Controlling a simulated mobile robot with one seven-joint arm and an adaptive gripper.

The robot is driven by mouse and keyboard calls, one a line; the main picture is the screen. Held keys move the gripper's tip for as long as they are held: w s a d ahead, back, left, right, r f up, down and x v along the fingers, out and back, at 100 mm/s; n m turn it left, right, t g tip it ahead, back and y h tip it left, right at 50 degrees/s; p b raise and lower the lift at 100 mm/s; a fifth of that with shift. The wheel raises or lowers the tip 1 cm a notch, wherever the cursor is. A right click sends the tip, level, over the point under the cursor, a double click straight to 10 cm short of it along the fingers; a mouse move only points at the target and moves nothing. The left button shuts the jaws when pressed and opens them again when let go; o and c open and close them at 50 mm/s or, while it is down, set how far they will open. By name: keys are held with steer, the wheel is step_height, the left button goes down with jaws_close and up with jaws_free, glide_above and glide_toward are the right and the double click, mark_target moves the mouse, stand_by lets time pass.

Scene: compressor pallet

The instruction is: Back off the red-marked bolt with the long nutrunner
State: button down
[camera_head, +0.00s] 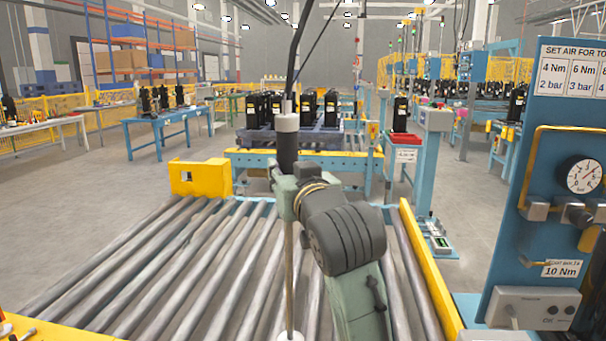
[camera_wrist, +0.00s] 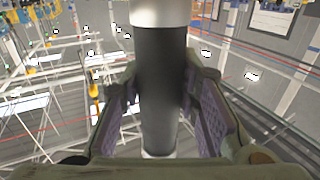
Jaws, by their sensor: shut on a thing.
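The long nutrunner (camera_head: 288,145) hangs upright in front of me, with a dark body, pale collar and cable at the top. Its long thin shaft (camera_head: 289,265) runs down to a white end (camera_head: 290,336) at the bottom edge of the head view. My gripper (camera_head: 287,190) is shut around the dark body. In the wrist view the dark nutrunner barrel (camera_wrist: 161,85) stands between the two padded fingers of my gripper (camera_wrist: 161,115). The red-marked bolt does not show in either view.
A roller conveyor (camera_head: 140,262) lies below, with a yellow rail (camera_head: 428,275) at its right and a yellow end block (camera_head: 200,178). A blue panel (camera_head: 520,225) with a pressure gauge (camera_head: 584,176) stands close at right. Black compressors (camera_head: 308,104) stand on a pallet beyond.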

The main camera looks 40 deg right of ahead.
steer(key=shift+a+r, duration=0.1)
stand_by(0.4)
steer(key=shift+f+b, duration=1.65)
steer(key=shift+f, duration=0.75)
steer(key=shift+f+b, duration=0.9)
steer(key=shift+f, duration=0.6)
stand_by(0.4)
stand_by(0.5)
steer(key=shift+w+r+p, duration=0.1)
steer(key=shift+r+p, duration=0.95)
steer(key=shift+r, duration=0.05)
steer(key=shift+r+p, duration=1.15)
steer(key=shift+r, duration=0.45)
